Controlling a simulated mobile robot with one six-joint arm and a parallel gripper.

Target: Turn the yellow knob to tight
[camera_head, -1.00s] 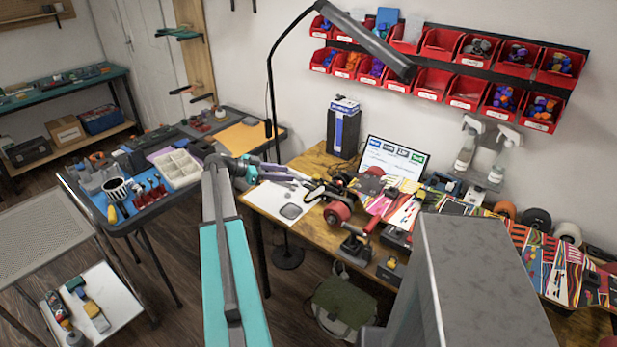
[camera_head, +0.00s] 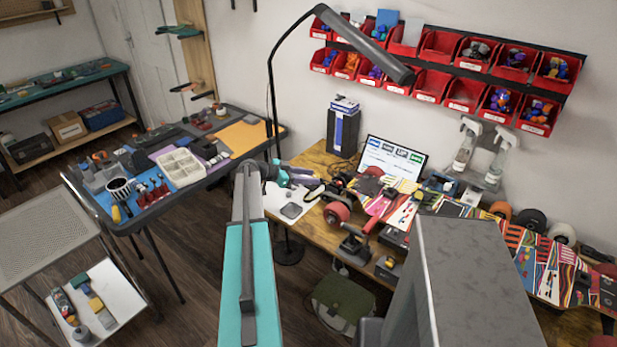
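My gripper (camera_head: 306,177) is small in the picture, at the end of my arm, over the left part of the wooden workbench (camera_head: 318,160). It is above or beside a white sheet (camera_head: 283,206) with a small dark item on it. The fingers are too small and partly hidden to show whether they are open or shut, and I see nothing clearly held. I cannot make out a yellow knob. A skateboard deck with a colourful pattern (camera_head: 395,205) lies on the bench, with a red wheel (camera_head: 336,213) at its left end.
A laptop (camera_head: 393,157) and a dark box (camera_head: 342,133) stand at the back of the bench. A black lamp (camera_head: 272,90) rises beside my gripper. Red bins (camera_head: 433,86) hang on the wall. A tool table (camera_head: 150,215) is at left; a green bag (camera_head: 341,300) lies on the floor.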

